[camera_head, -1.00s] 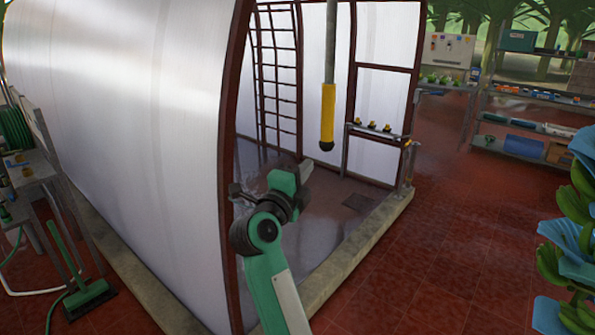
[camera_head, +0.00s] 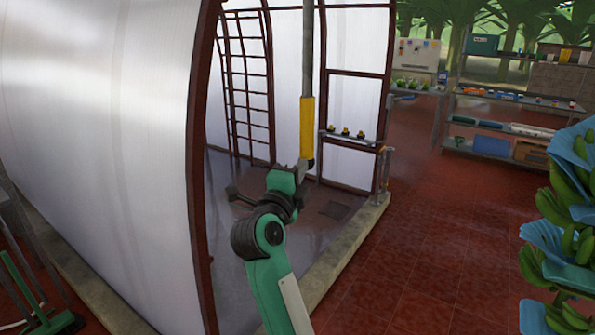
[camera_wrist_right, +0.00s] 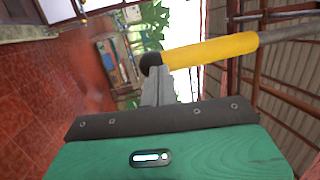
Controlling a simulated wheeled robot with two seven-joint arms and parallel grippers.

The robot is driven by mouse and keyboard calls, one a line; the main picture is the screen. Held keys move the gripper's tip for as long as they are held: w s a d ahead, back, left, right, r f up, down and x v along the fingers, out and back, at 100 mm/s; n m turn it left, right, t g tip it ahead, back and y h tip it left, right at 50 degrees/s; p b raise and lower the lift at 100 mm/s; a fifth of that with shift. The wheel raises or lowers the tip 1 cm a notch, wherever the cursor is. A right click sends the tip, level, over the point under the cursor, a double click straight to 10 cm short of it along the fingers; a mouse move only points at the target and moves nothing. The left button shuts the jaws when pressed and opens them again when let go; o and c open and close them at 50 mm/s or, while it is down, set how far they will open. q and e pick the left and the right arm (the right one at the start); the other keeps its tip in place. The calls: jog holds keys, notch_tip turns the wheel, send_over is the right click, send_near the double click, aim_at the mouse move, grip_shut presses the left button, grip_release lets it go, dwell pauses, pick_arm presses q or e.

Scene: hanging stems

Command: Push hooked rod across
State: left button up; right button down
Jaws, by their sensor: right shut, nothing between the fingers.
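The rod (camera_head: 307,60) hangs down as a grey pole with a yellow sleeve (camera_head: 307,125) and a dark lower tip. A hook on it is not visible. My right gripper (camera_head: 305,173) is shut and empty, in front of the rod's lower end in the head view. In the right wrist view, the shut fingers (camera_wrist_right: 155,85) point at the yellow sleeve (camera_wrist_right: 210,50) beside its black tip (camera_wrist_right: 150,64). They overlap there, and I cannot tell whether they touch. My left gripper is not in view.
A white-walled tunnel (camera_head: 95,120) with a dark red frame stands left, with a concrete kerb (camera_head: 345,245). A rail with several yellow-topped pieces (camera_head: 345,133) is behind the rod. Green fruit bunches with blue sheets (camera_head: 565,225) are at right. The tiled floor between is clear.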

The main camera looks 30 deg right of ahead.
jog(key=w+d+p, duration=0.4)
jog(key=d+p, duration=0.1)
jog(key=d, duration=0.6)
jog(key=shift+w+d+r, duration=0.15)
jog(key=shift+w+d, duration=0.25)
